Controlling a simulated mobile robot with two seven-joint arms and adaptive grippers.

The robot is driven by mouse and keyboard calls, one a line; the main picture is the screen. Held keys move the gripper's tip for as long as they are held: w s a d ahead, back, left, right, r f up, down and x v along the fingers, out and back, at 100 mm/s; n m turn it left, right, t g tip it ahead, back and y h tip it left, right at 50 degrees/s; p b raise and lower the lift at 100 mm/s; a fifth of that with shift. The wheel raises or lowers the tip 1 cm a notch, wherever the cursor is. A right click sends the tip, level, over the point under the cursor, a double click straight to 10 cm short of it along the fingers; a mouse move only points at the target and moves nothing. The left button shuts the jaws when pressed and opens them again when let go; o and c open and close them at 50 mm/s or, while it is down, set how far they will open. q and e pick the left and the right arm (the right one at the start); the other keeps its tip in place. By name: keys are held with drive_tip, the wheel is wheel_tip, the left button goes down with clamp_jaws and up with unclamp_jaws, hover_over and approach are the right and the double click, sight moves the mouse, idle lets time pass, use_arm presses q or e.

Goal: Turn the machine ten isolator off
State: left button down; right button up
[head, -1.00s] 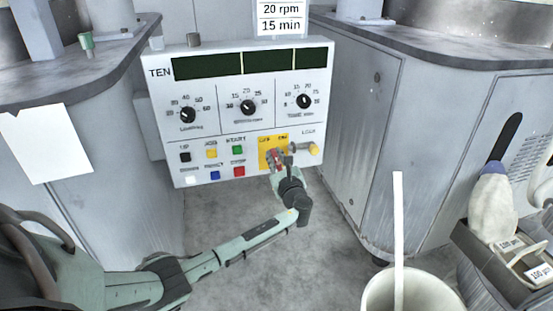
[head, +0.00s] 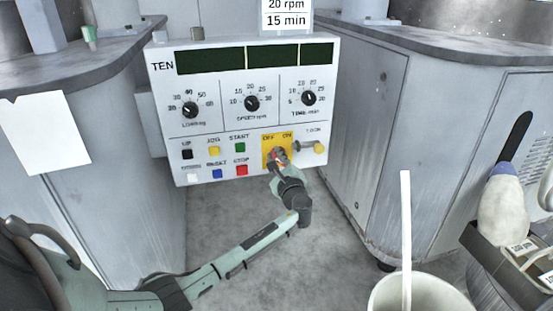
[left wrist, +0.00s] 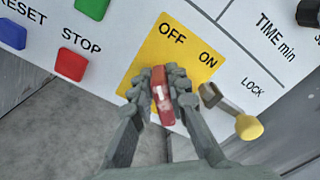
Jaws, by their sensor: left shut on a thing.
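The machine ten isolator is a red handle (left wrist: 161,92) with a white mark, on a yellow plate (left wrist: 147,62) labelled OFF and ON. In the left wrist view the handle points up, toward the OFF side. The plate also shows low on the TEN control panel in the head view (head: 268,141). My left gripper (left wrist: 161,84) is shut on the handle, one finger on each side, and hides part of it in the head view (head: 277,158). A metal lock pin with a yellow knob (left wrist: 248,127) sits right of the plate by the word LOCK. My right gripper is not in view.
Coloured buttons, including the red STOP button (left wrist: 71,65), lie left of the plate. Dials (head: 251,103) and dark displays are above. Grey cabinets flank the panel. A pale bucket (head: 420,292) and a tray with a bottle (head: 503,215) stand at the lower right.

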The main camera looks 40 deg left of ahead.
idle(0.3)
use_arm(q)
drive_tip(key=c, duration=1.5)
unclamp_jaws()
drive_tip(key=v, duration=1.2)
drive_tip(key=shift+s, duration=0.1)
